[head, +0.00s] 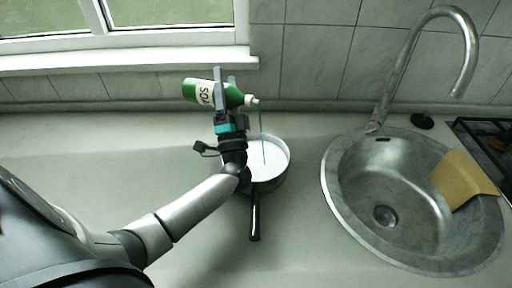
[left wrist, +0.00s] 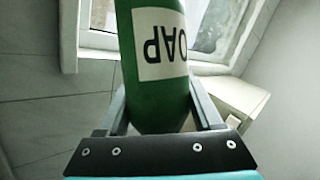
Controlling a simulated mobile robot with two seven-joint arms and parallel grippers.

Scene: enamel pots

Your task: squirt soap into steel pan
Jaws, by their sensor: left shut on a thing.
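A green soap bottle (head: 234,96) with a white label lies tilted on its side in my left gripper (head: 225,88), above the counter. Its white nozzle points right, and a thin bluish stream runs from it down into the steel pan (head: 281,176). The pan stands on the counter, with its handle towards me and whitish content inside. My left arm hides the pan's left part. In the left wrist view the bottle (left wrist: 158,95) stands between the two fingers, which are shut on it. My right gripper is not in view.
A steel sink (head: 345,205) with a tall tap (head: 400,65) is on the right, and a yellow cloth or sponge (head: 463,180) lies on its edge. A window sill (head: 130,60) and tiled wall stand behind. The counter (head: 290,245) between pan and sink is clear.

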